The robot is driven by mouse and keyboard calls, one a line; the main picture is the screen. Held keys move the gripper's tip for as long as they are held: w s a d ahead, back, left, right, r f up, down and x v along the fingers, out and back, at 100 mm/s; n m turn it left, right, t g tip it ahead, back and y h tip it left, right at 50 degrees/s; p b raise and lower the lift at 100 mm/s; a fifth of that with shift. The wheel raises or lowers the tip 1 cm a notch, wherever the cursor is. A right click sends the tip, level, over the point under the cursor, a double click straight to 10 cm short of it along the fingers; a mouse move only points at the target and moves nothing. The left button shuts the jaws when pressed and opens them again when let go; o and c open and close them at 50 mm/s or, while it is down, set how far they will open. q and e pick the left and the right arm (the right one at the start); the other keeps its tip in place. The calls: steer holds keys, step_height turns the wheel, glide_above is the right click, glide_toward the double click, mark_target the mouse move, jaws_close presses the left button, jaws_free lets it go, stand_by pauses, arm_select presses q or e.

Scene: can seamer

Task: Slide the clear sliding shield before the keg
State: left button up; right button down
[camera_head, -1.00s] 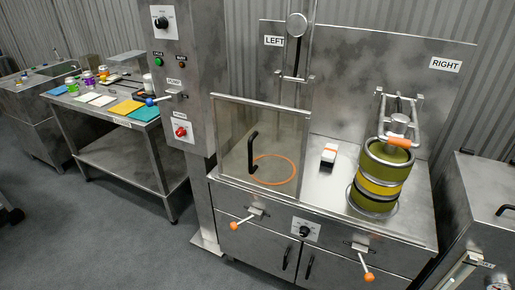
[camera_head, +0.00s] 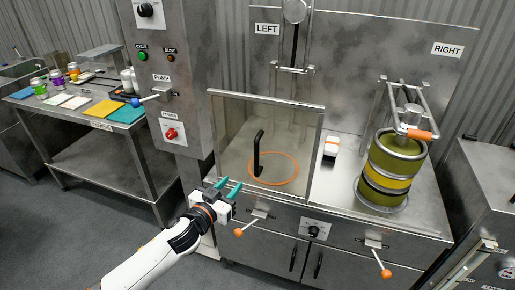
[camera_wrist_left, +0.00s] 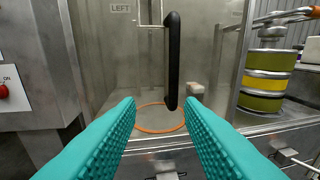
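The clear sliding shield (camera_head: 230,130) stands upright in its metal frame at the left half of the machine, before the orange ring. Its black vertical handle (camera_head: 258,155) also shows in the left wrist view (camera_wrist_left: 173,60), just beyond the fingertips. The keg (camera_head: 386,172), olive with a yellow band, stands upright at the right station, with no shield before it. My left gripper (camera_head: 228,184) is open and empty, a little in front of and left of the handle, not touching it. Its teal fingers (camera_wrist_left: 160,112) point at the handle's lower end. My right gripper is not in view.
Orange-tipped levers (camera_head: 240,231) stick out below the front edge. The control column (camera_head: 170,80) stands left of the shield. A side table (camera_head: 110,165) is farther left.

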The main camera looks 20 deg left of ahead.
arm_select(q)
steer(key=h, duration=0.1)
glide_toward(255, 153)
steer(key=shift+t, duration=0.4)
steer(key=x, duration=1)
steer(key=shift+w+d+f+p, duration=0.2)
steer(key=shift+w+f+p, duration=0.15)
steer(key=shift+p, duration=0.05)
jaws_close()
